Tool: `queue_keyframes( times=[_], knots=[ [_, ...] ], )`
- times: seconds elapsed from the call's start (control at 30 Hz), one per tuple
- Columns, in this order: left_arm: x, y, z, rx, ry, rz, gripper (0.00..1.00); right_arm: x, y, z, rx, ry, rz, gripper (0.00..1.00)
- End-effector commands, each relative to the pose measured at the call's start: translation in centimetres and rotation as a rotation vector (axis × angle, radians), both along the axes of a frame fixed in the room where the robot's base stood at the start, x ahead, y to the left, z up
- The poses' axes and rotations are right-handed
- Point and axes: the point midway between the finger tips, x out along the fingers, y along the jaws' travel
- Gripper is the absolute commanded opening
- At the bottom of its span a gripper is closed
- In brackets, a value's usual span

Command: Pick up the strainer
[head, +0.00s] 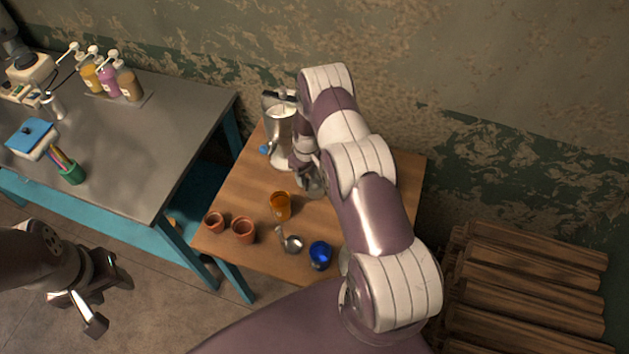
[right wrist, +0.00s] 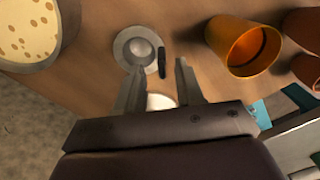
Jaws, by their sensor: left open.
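A round metal piece (right wrist: 137,45), a shallow dish shape that may be the strainer, lies on the wooden table in the right wrist view. A short dark handle-like part (right wrist: 162,60) shows beside it. My right gripper (right wrist: 160,82) is open, its fingers apart and pointing toward these parts; whether they touch is unclear. In the head view my right arm mostly hides this spot. A small metal utensil (head: 293,243) with a handle, which could also be the strainer, lies near the table's front. My left gripper (head: 80,308) is open and empty, away from the table, over the floor.
A metal pot (head: 281,130) of pale liquid stands at the back. An orange cup (head: 280,206), two terracotta cups (head: 243,230) and a blue cup (head: 320,255) stand on the wooden table (head: 250,180). A grey table (head: 150,150) is to the left, wooden slats (head: 530,270) to the right.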

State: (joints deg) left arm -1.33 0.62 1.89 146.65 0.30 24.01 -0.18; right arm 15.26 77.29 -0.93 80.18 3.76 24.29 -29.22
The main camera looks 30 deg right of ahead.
Motion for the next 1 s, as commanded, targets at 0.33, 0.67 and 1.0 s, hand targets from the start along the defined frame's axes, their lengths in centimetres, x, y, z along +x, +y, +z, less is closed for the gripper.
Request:
queue_keyframes(
  times=[0.33, 0.67, 1.0],
  knots=[
    [-0.04, 0.00, 0.36, 0.000, 0.001, 0.000, 0.47, -0.02, 0.02, -1.31, 0.000, -0.001, -0.001, 0.31],
    [-0.04, 0.00, 0.36, 0.000, 0.001, 0.000, 0.47, -0.04, 0.01, -1.31, 0.000, 0.000, -0.001, 0.00],
    [-0.03, 0.00, 0.36, 0.000, 0.001, 0.000, 0.47, -0.08, 0.02, -1.32, 0.000, 0.001, -0.001, 0.00]
  ],
)
